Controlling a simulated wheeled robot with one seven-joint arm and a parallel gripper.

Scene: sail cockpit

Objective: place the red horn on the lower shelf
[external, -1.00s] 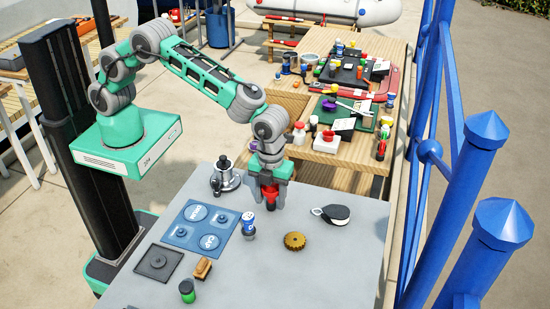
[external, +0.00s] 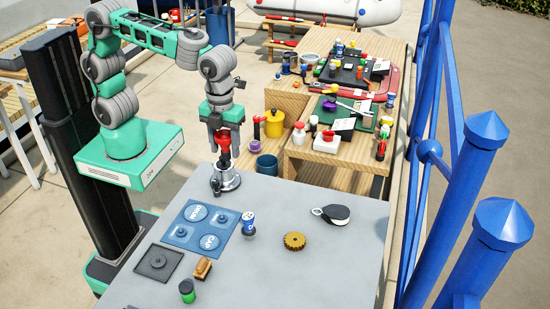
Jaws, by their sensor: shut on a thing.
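My gripper (external: 222,131) is shut on the red horn (external: 223,142) and holds it at the far left corner of the grey table (external: 330,245). The horn hangs from the jaws, in line above the silver and black winch (external: 228,181) in the picture. Its lower end overlaps the winch in this view, so I cannot tell the gap between them. The wooden stepped bench (external: 318,170) stands beyond the grey table, to the right of my gripper. It has surfaces at different heights; the one meant by the lower shelf is not clear from here.
A yellow pot (external: 273,124) and a blue cup (external: 266,166) stand near the bench's left side. On the grey table are a blue panel (external: 201,225), a can (external: 248,222), a brown gear (external: 294,241) and a black pulley block (external: 335,214). Blue railings (external: 470,175) stand at right.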

